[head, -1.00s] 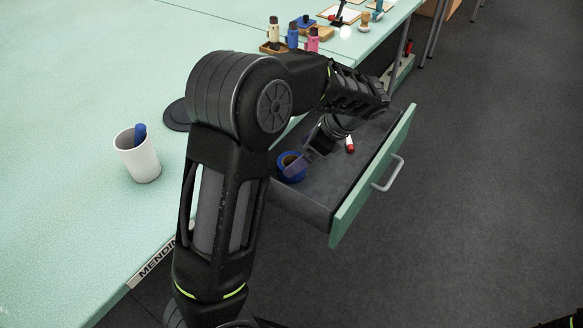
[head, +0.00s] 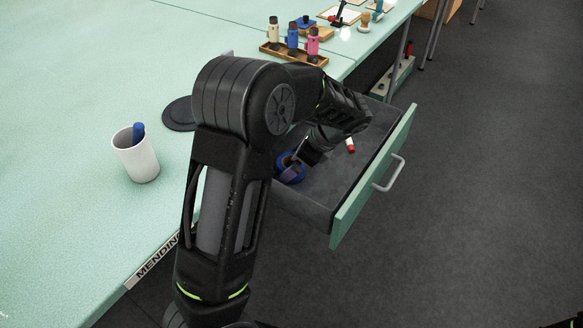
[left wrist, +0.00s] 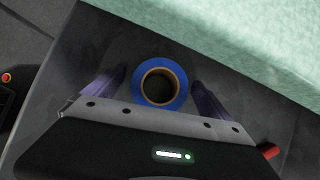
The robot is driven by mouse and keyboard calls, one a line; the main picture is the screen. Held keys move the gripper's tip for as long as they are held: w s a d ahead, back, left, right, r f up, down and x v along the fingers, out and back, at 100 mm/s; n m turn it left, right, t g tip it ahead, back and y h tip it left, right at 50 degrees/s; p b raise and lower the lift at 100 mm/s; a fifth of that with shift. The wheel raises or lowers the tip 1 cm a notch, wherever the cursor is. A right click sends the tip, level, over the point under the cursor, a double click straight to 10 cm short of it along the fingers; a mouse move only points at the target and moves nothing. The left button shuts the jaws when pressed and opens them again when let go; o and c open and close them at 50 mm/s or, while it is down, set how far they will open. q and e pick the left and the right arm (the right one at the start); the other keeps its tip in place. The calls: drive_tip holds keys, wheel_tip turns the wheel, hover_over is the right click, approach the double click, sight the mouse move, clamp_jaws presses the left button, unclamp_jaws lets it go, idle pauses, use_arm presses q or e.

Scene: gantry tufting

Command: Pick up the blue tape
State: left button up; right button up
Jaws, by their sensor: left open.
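The blue tape (head: 291,173) is a roll with a tan core, lying in the open drawer (head: 322,194) under the table. In the left wrist view the tape (left wrist: 160,84) lies flat on the dark drawer floor, its hole facing the camera. My left gripper (head: 296,163) is down in the drawer at the tape, partly covering it in the head view. In the left wrist view the open fingers of my left gripper (left wrist: 159,95) stand on either side of the tape, with gaps visible. My right gripper is not in view.
A red and white object (head: 350,145) lies in the drawer beyond the tape. The green drawer front (head: 372,180) has a grey handle (head: 389,174). The table edge overhangs the drawer. A white cup (head: 137,158) and a bottle tray (head: 283,56) stand on the table.

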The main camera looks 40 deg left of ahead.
use_arm(q)
drive_tip(key=shift+c, duration=0.2)
drive_tip(key=c, duration=1.4)
drive_tip(key=shift+r, duration=0.1)
drive_tip(key=shift+c, duration=0.2)
drive_tip(key=shift+r, duration=0.25)
drive_tip(key=d, duration=0.2)
drive_tip(key=w+d, duration=0.1)
drive_tip(key=d, duration=0.1)
drive_tip(key=shift+r+p, duration=0.3)
drive_tip(key=shift+p, duration=0.05)
wheel_tip(320, 180, up, 14)
drive_tip(key=p, duration=0.3)
drive_tip(key=shift+p, duration=0.4)
drive_tip(key=shift+f, duration=0.15)
